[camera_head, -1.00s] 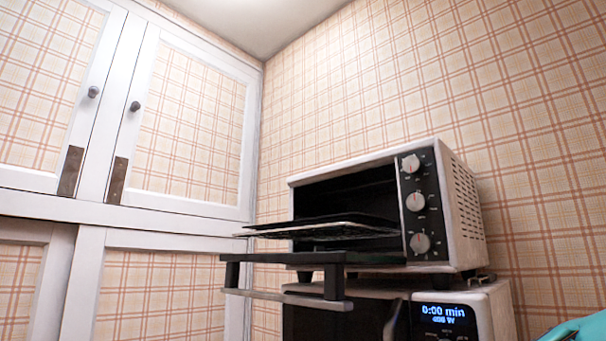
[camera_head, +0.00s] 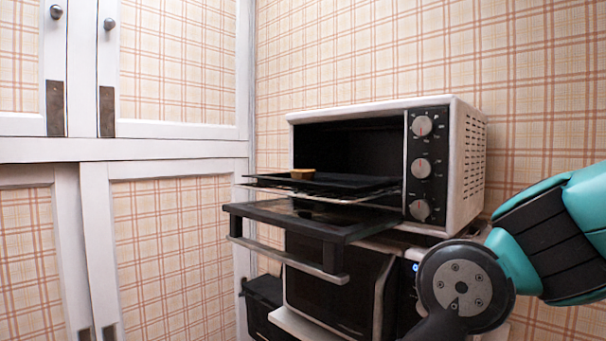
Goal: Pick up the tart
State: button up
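The tart (camera_head: 302,173) is a small, round, golden-brown thing. It sits on the dark tray (camera_head: 345,186) that sticks out of the open toaster oven, near the tray's left back part. My gripper is not in view. Only part of my teal and black arm shows at the lower right, to the right of the oven and apart from the tart.
The white toaster oven (camera_head: 468,170) has its door (camera_head: 300,218) folded down flat, with a handle bar (camera_head: 285,262) along its front. A microwave (camera_head: 335,290) stands below it. A white cabinet (camera_head: 180,150) fills the left. Plaid wall lies behind.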

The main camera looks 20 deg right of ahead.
aim_at(305, 174)
jog(key=u, duration=1.25)
jog(key=i, duration=0.4)
jog(key=z, duration=1.45)
